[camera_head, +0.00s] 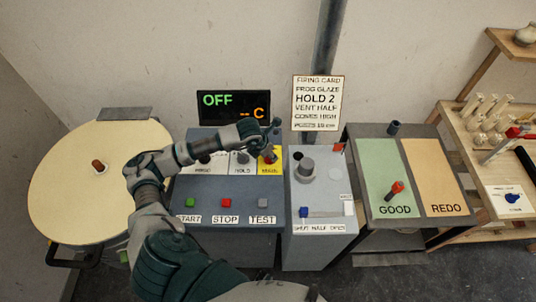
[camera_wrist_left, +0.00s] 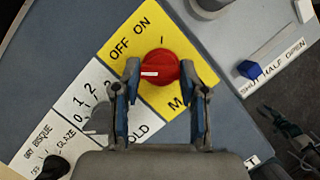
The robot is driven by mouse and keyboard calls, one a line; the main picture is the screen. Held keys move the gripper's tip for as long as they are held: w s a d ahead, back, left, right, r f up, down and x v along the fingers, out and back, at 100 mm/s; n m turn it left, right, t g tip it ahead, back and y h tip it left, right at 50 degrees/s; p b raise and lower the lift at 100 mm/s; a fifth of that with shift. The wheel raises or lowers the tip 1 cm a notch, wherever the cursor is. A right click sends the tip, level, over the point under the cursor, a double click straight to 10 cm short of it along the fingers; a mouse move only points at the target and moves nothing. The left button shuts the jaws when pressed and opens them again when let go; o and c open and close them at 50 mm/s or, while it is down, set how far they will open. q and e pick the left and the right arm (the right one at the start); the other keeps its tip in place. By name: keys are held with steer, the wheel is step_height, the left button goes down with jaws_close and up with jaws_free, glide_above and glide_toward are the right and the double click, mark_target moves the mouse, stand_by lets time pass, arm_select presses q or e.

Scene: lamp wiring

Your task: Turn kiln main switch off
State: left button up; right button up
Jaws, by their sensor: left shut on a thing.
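The kiln main switch is a red round knob (camera_wrist_left: 163,64) on a yellow plate (camera_wrist_left: 128,35) marked OFF and ON. A white line on the knob points to the left in the wrist view, toward the OFF side. My left gripper (camera_wrist_left: 160,74) is shut on the knob, with a fingertip on each side. In the head view my left gripper (camera_head: 268,150) reaches over the panel's upper right and partly covers the knob (camera_head: 269,157). The display (camera_head: 233,107) reads OFF in green and "-- C" in orange. What looks like my right gripper (camera_wrist_left: 290,137) shows at the wrist view's right edge.
The panel (camera_head: 232,189) has START, STOP and TEST buttons below. A grey vent box (camera_head: 318,188) with a blue slider (camera_head: 304,212) stands right beside it. A GOOD/REDO table (camera_head: 400,222) and wooden shelves are farther right.

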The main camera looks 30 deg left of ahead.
arm_select(q)
steer(key=shift+w+a+r, duration=0.1)
steer(key=shift+w+r, duration=0.1)
steer(key=shift+r, duration=0.05)
steer(key=o, duration=1.1)
steer(key=shift+o, duration=0.2)
steer(key=shift+w+f, duration=0.1)
steer(key=shift+f, duration=0.05)
steer(key=v, duration=1.1)
steer(key=shift+s+r, duration=0.3)
steer(key=shift+r, duration=0.05)
